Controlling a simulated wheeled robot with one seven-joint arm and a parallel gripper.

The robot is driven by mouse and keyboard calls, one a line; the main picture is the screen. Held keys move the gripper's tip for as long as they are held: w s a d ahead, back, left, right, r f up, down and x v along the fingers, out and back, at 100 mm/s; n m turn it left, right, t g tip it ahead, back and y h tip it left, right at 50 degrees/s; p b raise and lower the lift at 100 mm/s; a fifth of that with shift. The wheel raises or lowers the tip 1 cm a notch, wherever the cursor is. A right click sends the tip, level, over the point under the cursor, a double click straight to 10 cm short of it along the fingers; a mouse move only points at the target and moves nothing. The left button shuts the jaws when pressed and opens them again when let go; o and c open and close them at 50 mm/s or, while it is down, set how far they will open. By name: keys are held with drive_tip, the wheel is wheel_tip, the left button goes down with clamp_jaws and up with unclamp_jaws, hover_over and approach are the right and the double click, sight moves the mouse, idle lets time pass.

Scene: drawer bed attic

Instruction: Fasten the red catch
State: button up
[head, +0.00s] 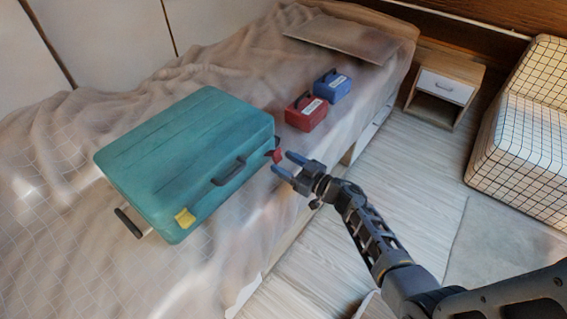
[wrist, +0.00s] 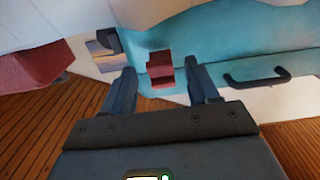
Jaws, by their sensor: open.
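A closed teal suitcase (head: 180,150) lies flat on the bed. Its red catch (head: 274,154) is at the right end of the front side and appears to stick out from it. In the wrist view the red catch (wrist: 160,70) shows against the teal side, between my fingers in the picture. My gripper (head: 285,164) is open and empty, just right of the catch in the head view, with blue fingertips pointing toward it. I cannot tell whether a finger touches the catch. A yellow catch (head: 185,218) sits at the other end of the same side.
A dark handle (head: 229,172) is between the catches and also shows in the wrist view (wrist: 257,78). A red case (head: 306,113) and a blue case (head: 333,86) stand on the bed beyond the suitcase. A nightstand (head: 444,85) and checked seat (head: 520,130) are right. Floor between is clear.

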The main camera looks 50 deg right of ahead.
sight(274, 153)
drive_tip(key=shift+w, duration=0.5)
drive_tip(key=c, duration=1.1)
drive_tip(key=shift+o, duration=0.2)
drive_tip(key=r+p, duration=0.1)
drive_tip(key=p, duration=0.1)
drive_tip(key=shift+g+p, duration=0.3)
drive_tip(key=shift+p, duration=0.1)
drive_tip(key=r+g+p, duration=0.1)
drive_tip(key=p, duration=0.4)
drive_tip(key=shift+r, duration=0.15)
drive_tip(key=g+p, duration=0.1)
drive_tip(key=p, duration=0.2)
drive_tip(key=r+g+p, duration=0.1)
drive_tip(key=p, duration=0.3)
drive_tip(key=shift+w+r+g, duration=0.1)
drive_tip(key=shift+w+g, duration=0.15)
drive_tip(key=shift+g, duration=0.15)
drive_tip(key=g+p, duration=0.2)
drive_tip(key=p, duration=0.1)
drive_tip(key=shift+w+r, duration=0.3)
drive_tip(key=shift+r, duration=0.05)
drive_tip(key=shift+w+r+g, duration=0.3)
drive_tip(key=shift+w+g, duration=0.1)
drive_tip(key=shift+g, duration=0.5)
drive_tip(key=shift+w+r+g, duration=0.25)
drive_tip(key=shift+w+g, duration=0.15)
drive_tip(key=shift+g, duration=0.5)
drive_tip(key=shift+w+r+g, duration=0.3)
drive_tip(key=shift+w+g, duration=0.1)
drive_tip(key=shift+g, duration=0.5)
